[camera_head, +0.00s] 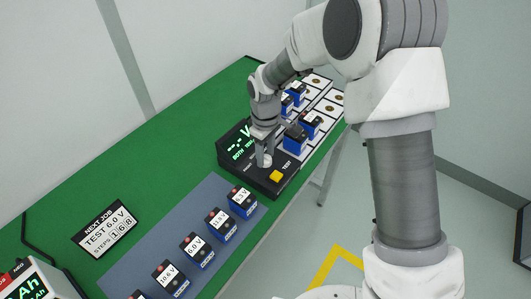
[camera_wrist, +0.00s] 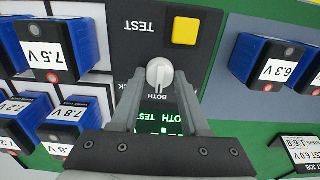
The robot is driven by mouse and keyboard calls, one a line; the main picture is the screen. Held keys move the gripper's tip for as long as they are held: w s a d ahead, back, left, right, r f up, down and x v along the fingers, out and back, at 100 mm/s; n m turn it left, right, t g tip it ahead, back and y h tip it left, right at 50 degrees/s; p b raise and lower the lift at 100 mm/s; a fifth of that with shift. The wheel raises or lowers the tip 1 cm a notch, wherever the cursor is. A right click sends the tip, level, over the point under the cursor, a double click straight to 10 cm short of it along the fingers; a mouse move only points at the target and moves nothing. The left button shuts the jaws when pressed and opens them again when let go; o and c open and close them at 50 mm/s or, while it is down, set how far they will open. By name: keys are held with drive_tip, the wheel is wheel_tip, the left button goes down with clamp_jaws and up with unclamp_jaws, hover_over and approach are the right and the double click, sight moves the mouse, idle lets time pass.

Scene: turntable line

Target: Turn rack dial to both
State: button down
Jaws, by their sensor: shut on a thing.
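The rack dial (camera_wrist: 159,72) is a white round knob with a raised grip bar on a black tester panel (camera_wrist: 205,60). In the wrist view its bar runs roughly up and down the picture, in line with the label BOTH just below it. My gripper (camera_wrist: 160,82) has one finger on each side of the knob and is shut on it. In the head view my gripper (camera_head: 264,146) points down at the dial (camera_head: 264,161). The tester's green display (camera_head: 239,146) shows dashes, V and a line beginning with BOTH; the fingers hide part of it in the wrist view.
A yellow TEST button (camera_wrist: 184,31) sits close beside the dial. Blue batteries stand in a white rack (camera_head: 325,107) behind the tester. More batteries stand on a grey-blue mat (camera_head: 150,250) in front. A NEXT JOB sign (camera_head: 106,228) stands on the green bench (camera_head: 150,170).

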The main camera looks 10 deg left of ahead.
sight(266, 156)
drive_tip(key=shift+c, duration=2)
unclamp_jaws()
wheel_tip(266, 156, up, 18)
drive_tip(key=p, duration=0.1)
drive_tip(key=shift+f+p, duration=0.25)
drive_tip(key=shift+p, duration=0.05)
drive_tip(key=s+d+r+m+t, duration=0.2)
drive_tip(key=s+d+r+m, duration=0.3)
drive_tip(key=d, duration=0.5)
drive_tip(key=s+d+r+m+t, duration=0.2)
drive_tip(key=s+d+r+m, duration=0.35)
drive_tip(key=d, duration=0.55)
drive_tip(key=s+d+m+t, duration=0.1)
drive_tip(key=s+d+m, duration=0.2)
drive_tip(key=s+d, duration=0.3)
drive_tip(key=s, duration=0.3)
drive_tip(key=shift+t+p, duration=0.3)
drive_tip(key=shift+p, duration=0.1)
